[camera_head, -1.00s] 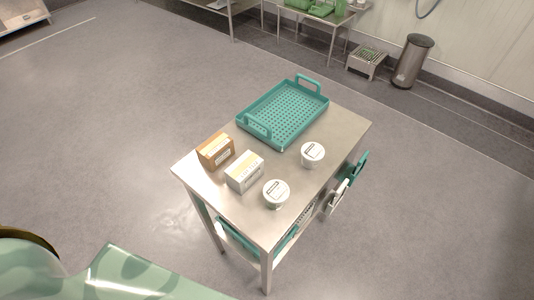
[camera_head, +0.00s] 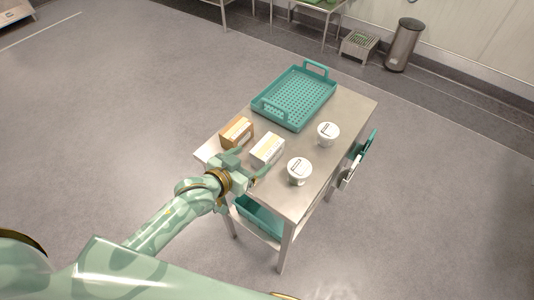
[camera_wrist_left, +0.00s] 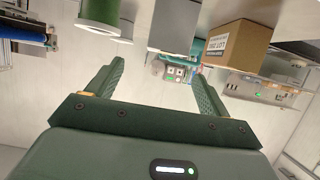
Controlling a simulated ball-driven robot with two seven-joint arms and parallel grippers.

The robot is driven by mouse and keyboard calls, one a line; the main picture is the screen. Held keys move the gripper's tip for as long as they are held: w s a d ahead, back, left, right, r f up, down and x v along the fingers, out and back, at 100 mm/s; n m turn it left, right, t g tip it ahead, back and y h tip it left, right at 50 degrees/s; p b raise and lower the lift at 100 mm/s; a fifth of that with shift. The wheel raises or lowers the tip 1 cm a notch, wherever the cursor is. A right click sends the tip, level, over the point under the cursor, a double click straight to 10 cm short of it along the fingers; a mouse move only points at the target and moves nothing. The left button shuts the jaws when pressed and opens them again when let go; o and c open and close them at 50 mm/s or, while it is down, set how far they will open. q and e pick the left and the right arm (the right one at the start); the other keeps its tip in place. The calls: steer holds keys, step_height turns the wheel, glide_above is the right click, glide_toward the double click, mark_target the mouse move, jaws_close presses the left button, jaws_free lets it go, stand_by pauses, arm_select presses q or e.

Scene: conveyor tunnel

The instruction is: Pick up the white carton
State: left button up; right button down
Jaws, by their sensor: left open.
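The white carton (camera_head: 267,149) stands on the steel table, beside the brown carton (camera_head: 237,132) and a white tub (camera_head: 299,171). My left gripper (camera_head: 252,162) is open and empty at the near edge of the table, just in front of the white carton and apart from it. In the left wrist view, my open fingers (camera_wrist_left: 158,70) point toward the white carton (camera_wrist_left: 176,26), whose shaded face shows at the top. The brown carton (camera_wrist_left: 236,46) is to its right there, and a tub (camera_wrist_left: 99,14) to its left. My right gripper is not in view.
A teal perforated tray (camera_head: 262,109) takes up the back of the steel table (camera_head: 347,116). A second white tub (camera_head: 328,133) stands to the right. A teal bin (camera_head: 262,217) sits on the lower shelf. Open floor surrounds the table.

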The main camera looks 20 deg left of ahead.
mark_target(266, 147)
arm_select(q)
steer(key=b+x, duration=0.1)
steer(key=x, duration=0.3)
steer(key=shift+w+d+f, duration=0.1)
steer(key=shift+w+f, duration=0.1)
steer(key=shift+w, duration=0.25)
steer(key=x, duration=0.1)
steer(key=b+x, duration=0.1)
steer(key=x, duration=0.3)
steer(key=shift+w+a+f+b, duration=0.1)
steer(key=shift+w+a+b, duration=0.15)
steer(key=shift+b, duration=0.1)
steer(key=shift+s, duration=0.15)
steer(key=c, duration=1.2)
